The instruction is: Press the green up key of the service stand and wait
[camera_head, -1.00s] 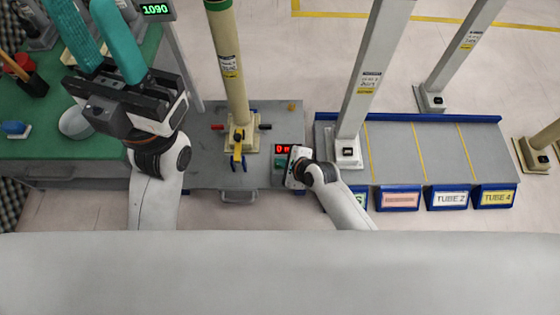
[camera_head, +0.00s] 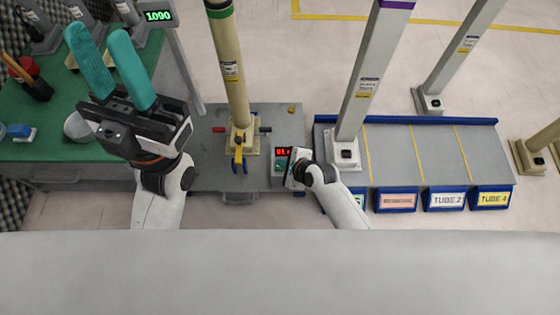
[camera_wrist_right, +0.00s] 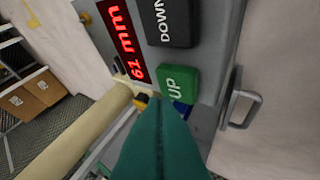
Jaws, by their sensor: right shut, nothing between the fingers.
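The service stand's control box (camera_head: 283,155) has a lit red display and sits at the right edge of the grey bench. In the right wrist view the green UP key (camera_wrist_right: 178,90) lies below the black DOWN key (camera_wrist_right: 170,22), beside the red display (camera_wrist_right: 122,38), which ends in "mm". My right gripper (camera_wrist_right: 160,103) is shut and empty, its teal fingertips at the UP key's lower left edge; I cannot tell whether they touch it. In the head view its hand (camera_head: 299,168) covers part of the box. My left gripper (camera_head: 99,36) is open and empty above the green table.
A cream tube (camera_head: 229,75) stands upright in a clamp base on the grey bench (camera_head: 205,135). Right of it is a rack (camera_head: 395,150) with labelled blue bins and a grey post (camera_head: 365,85). The green table (camera_head: 50,145) at left carries several small items.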

